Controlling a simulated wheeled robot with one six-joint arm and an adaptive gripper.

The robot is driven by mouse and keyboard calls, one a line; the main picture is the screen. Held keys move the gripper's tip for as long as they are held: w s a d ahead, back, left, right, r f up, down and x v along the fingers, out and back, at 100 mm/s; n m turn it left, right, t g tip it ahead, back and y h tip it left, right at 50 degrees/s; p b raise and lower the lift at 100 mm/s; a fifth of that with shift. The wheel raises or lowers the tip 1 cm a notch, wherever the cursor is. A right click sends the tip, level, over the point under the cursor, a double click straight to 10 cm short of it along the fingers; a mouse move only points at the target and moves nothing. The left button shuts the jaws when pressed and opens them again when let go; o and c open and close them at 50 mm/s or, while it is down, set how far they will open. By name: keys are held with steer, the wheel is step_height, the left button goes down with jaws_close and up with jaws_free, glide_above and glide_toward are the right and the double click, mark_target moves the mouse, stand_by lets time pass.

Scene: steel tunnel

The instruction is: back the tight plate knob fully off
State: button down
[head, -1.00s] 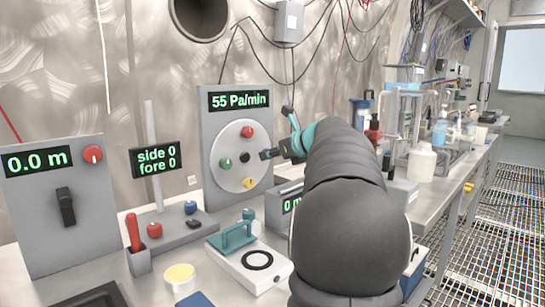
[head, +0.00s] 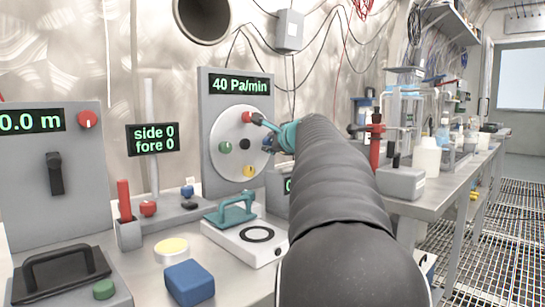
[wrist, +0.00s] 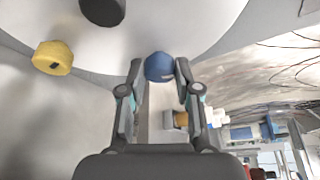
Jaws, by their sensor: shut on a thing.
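A round white plate (head: 232,158) is set on a grey upright panel (head: 212,90) whose display (head: 240,85) reads 40 Pa/min. The plate bears a red knob (head: 248,117) at the top, a green knob (head: 225,147) at left, a yellow knob (head: 250,171) at the bottom and a black hub (head: 245,144) in the middle. My gripper (wrist: 159,68) is shut on the blue knob (wrist: 158,66) at the plate's right edge, one finger on each side. The wrist view also shows the yellow knob (wrist: 53,57) and black hub (wrist: 103,10). My arm partly hides the plate's right side in the head view.
Left of the panel stand a side/fore display (head: 153,139) and a 0.0 m panel (head: 55,170). Bottles and glassware stand at right.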

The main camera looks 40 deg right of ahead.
steer(key=shift+f+n+t+h+b, duration=0.1)
steer(key=shift+n+t+h+b, duration=0.6)
steer(key=shift+n, duration=0.8)
steer(key=c, duration=0.8)
jaws_free()
steer(key=v, duration=1.2)
